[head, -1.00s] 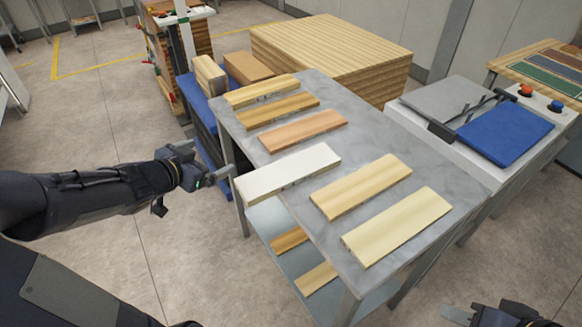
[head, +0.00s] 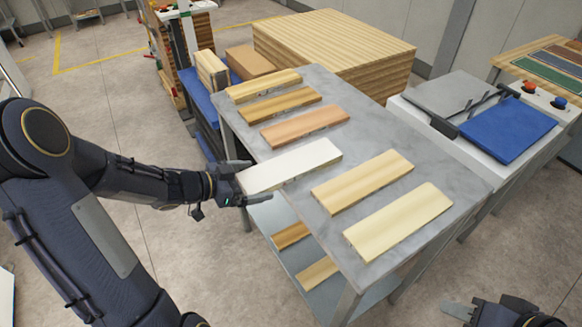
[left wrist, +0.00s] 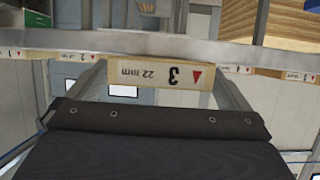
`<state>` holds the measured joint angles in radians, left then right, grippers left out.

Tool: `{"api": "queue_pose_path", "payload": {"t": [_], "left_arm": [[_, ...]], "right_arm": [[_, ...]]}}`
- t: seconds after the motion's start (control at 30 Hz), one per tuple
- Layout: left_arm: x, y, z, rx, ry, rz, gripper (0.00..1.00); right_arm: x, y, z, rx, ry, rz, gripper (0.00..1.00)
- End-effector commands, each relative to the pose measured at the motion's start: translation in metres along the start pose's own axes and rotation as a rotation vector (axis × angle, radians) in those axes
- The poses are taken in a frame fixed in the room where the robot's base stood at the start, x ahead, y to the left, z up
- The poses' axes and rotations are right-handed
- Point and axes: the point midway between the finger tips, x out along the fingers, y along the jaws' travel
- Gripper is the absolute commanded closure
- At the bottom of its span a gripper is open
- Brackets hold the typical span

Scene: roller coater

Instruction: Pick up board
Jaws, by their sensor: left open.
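Several boards lie side by side on the grey table. The white board (head: 291,165) is in the middle of the row, its end at the table's left edge. In the left wrist view, upside down, a board's end face (left wrist: 158,84) reads "3" and "22 mm" between my fingers. My left gripper (head: 252,182) is open at the white board's left end, one finger on each side; I cannot tell whether they touch it. Nearer are two pale boards (head: 362,181) (head: 398,221); farther are a reddish board (head: 305,128) and two yellowish boards (head: 280,106) (head: 262,86). My right gripper (head: 462,306) is partly cut off.
The grey table (head: 375,263) has a lower shelf with pieces of wood. A large wood stack (head: 330,50) stands behind it. A white bench with a blue pad (head: 507,131) is at the right. The floor at the left is open.

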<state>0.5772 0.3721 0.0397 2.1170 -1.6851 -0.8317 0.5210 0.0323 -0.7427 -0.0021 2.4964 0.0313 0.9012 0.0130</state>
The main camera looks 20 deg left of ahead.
Motion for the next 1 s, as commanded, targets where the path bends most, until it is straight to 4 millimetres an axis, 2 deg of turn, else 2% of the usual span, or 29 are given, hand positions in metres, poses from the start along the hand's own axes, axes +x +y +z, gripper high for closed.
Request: {"api": "queue_pose_path", "payload": {"t": [0.27,0.67,1.0], "left_arm": [[0.0029,-0.0001,-0.0003,-0.001,0.0,-0.001,0.01],[0.0027,0.0,-0.0003,-0.001,0.0,-0.001,0.53],[0.0008,-0.0002,-0.0055,0.002,0.002,-0.001,0.53]], "right_arm": [[0.0001,0.0001,0.0001,0.0,0.0,0.0,0.64],[0.0001,0.0001,0.0001,0.0,0.0,0.0,0.64],[-0.0013,-0.0006,-0.0007,0.0,0.0,0.0,0.64]]}}
